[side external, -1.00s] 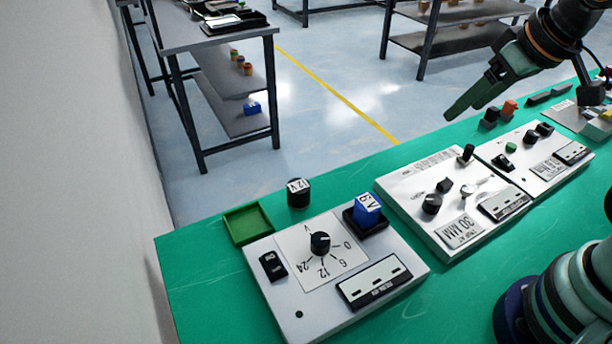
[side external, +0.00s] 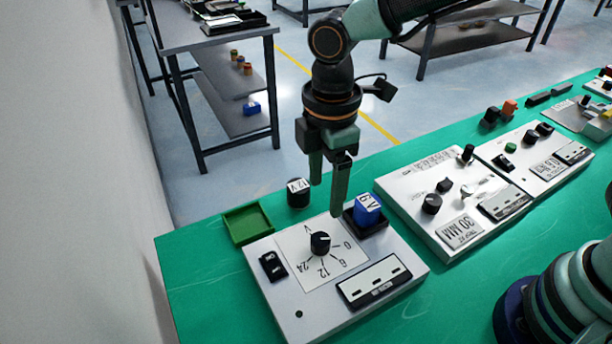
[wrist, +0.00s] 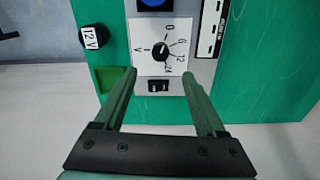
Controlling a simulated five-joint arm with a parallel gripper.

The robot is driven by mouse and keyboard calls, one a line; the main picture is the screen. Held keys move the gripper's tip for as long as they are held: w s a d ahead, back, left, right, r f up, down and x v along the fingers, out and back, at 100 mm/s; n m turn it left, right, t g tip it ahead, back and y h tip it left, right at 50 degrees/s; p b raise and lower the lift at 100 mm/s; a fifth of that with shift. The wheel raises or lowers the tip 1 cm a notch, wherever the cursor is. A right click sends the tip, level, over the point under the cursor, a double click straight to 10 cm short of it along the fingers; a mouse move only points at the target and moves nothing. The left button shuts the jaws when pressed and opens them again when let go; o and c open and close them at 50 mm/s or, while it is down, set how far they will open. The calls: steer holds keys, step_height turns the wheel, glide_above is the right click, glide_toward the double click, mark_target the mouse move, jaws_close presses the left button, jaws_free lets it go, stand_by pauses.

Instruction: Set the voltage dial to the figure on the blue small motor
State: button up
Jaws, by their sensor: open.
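The voltage dial is a black knob (side external: 320,243) on a white scale card marked 0, 6, 12, 24 and V. It also shows in the wrist view (wrist: 161,50). I cannot tell surely which figure its pale mark points at. The blue small motor (side external: 367,210) stands in a black holder at the panel's back right corner. Its white label looks like 6 V. In the wrist view only a blue edge of it (wrist: 153,3) shows at the top. My gripper (side external: 327,199) points down, open and empty, above the back of the panel near the dial, not touching it.
A black 12 V cylinder (side external: 298,193) and a green tray (side external: 247,224) stand behind the panel. A black switch (side external: 272,265) and a display (side external: 374,281) flank the dial. Another panel (side external: 440,203) with knobs lies to the right. Green mat is clear at the front left.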

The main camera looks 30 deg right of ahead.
mark_target(322, 239)
step_height(322, 239, down, 12)
steer(key=shift+f, duration=0.15)
stand_by(0.4)
jaws_close()
